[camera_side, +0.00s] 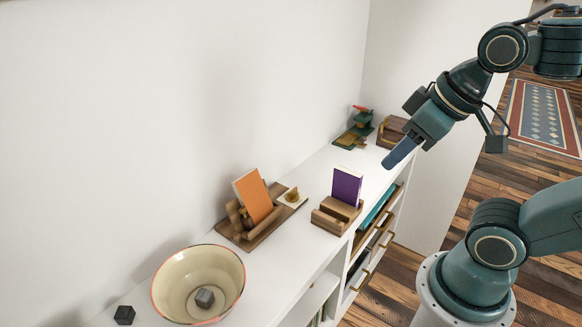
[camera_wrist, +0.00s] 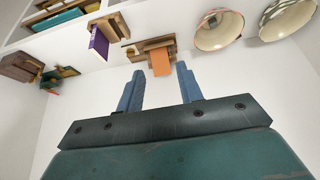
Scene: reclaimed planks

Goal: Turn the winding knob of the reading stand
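The wooden reading stand (camera_side: 240,238) holds an upright orange book (camera_side: 253,196) on the white shelf top. A small brass-coloured part (camera_side: 292,194), which looks like the winding knob, sits on a pale plate at the stand's right end. In the wrist view the stand (camera_wrist: 158,42) and orange book (camera_wrist: 161,64) appear beyond the fingers; the knob is too small there to make out surely. My gripper (camera_side: 388,164) is in the air to the right of the stand, well apart from it. In the wrist view my gripper (camera_wrist: 160,90) is open, with nothing between its fingers.
A second wooden stand (camera_side: 335,214) with a purple book (camera_side: 346,186) is between the reading stand and my gripper. A cream bowl (camera_side: 172,285) holding a dark cube (camera_side: 204,298) is at the front. A green object (camera_side: 353,138) and wooden holder (camera_side: 392,131) stand far back.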

